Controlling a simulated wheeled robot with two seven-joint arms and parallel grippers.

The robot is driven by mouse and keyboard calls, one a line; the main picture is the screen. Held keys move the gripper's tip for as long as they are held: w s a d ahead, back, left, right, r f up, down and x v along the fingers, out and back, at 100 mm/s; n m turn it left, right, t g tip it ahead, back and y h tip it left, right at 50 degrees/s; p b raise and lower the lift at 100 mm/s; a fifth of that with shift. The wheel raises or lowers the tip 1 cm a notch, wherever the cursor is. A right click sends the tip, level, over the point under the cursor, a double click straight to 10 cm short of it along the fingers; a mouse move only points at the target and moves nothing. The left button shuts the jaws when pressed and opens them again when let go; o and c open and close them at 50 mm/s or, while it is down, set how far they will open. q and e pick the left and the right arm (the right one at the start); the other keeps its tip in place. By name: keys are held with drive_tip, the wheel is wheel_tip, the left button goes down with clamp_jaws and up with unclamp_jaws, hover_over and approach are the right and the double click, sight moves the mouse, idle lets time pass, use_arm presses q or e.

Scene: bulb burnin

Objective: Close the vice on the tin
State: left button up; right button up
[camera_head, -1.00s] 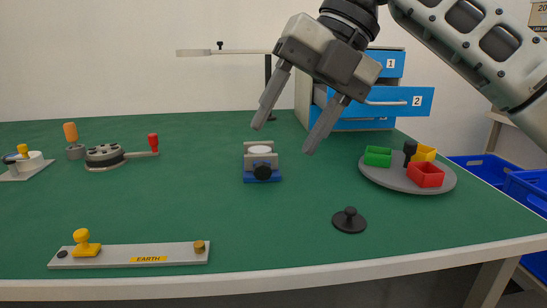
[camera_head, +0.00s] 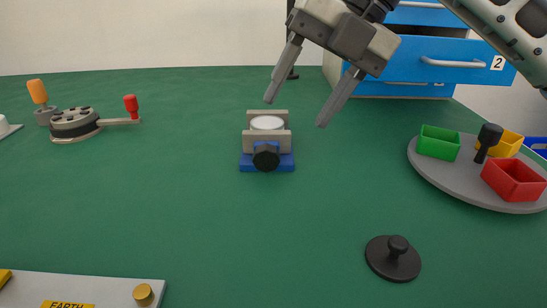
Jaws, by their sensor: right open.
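The vice (camera_head: 252,142) stands on the green table near the middle of the head view, with a blue base, two grey jaws and a black knob (camera_head: 266,158) facing me. The tin (camera_head: 267,123), with a white round top, sits between the jaws. I cannot tell whether the front jaw touches it. My right gripper (camera_head: 297,112) is open and empty, with its fingers pointing down, above and behind or over the vice; its right finger is to the right of the vice. My left gripper is not in view.
A black knobbed disc (camera_head: 393,257) lies at the front right. A grey round tray (camera_head: 443,177) with green, yellow and red bins is at the right. A blue drawer (camera_head: 440,62) stands open at the back. A crank device (camera_head: 75,124) is at the left. The table around the vice is clear.

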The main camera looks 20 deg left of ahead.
sight(274, 151)
drive_tip(key=b+x, duration=0.2)
drive_tip(key=x, duration=0.6)
drive_tip(key=shift+f, duration=0.2)
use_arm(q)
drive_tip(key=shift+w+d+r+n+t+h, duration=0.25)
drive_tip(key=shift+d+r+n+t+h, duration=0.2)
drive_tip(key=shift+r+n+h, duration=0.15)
use_arm(e)
drive_tip(key=shift+a+f, duration=0.1)
drive_tip(key=c, duration=0.9)
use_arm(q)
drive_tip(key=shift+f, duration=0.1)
use_arm(e)
drive_tip(key=shift+c, duration=0.3)
